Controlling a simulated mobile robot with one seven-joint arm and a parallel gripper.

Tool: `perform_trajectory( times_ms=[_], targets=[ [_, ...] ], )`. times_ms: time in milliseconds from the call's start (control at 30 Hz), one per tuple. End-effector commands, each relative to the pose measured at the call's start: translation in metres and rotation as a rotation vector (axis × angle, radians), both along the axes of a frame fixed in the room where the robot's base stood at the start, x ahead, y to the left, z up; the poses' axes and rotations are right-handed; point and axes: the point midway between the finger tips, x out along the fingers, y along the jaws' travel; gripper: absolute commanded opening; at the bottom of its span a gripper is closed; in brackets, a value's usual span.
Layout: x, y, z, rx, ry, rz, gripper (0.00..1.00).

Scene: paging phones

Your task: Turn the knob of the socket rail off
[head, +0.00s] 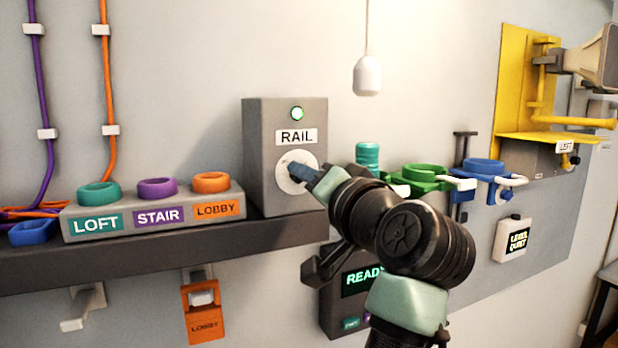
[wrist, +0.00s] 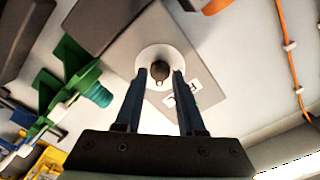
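The grey socket rail box (head: 262,140) is on the wall, labelled RAIL (head: 296,137), with a lit green lamp (head: 297,113) above the label. Its front has a round white dial plate (head: 284,181). In the wrist view a dark knob (wrist: 159,70) sits in the middle of the plate (wrist: 153,53). My gripper (wrist: 160,74) is open, with one finger on each side of the knob and a small gap showing. In the head view my gripper (head: 303,172) points at the plate and hides the knob.
A dark shelf (head: 140,247) carries a block with LOFT, STAIR and LOBBY sockets (head: 154,212) left of the box. A READY unit (head: 335,302) is below my arm. Green (head: 427,173) and blue (head: 488,170) clamps and a yellow bracket (head: 515,80) are right.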

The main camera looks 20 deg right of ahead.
Motion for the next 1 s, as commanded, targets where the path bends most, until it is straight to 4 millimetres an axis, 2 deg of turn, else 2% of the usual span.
perform_trajectory(
  times_ms=[33,200,667,1000],
  targets=[
    [-0.0001,0.0,0.0,0.0,0.0,0.0,0.27],
    [-0.0003,-0.0002,0.0001,0.0,0.0,0.0,0.0],
    [-0.0006,-0.0008,-0.0006,-0.025,-0.001,-0.001,0.0],
    [-0.0006,-0.0016,-0.0028,-0.22,-0.008,-0.003,0.0]
  ],
)
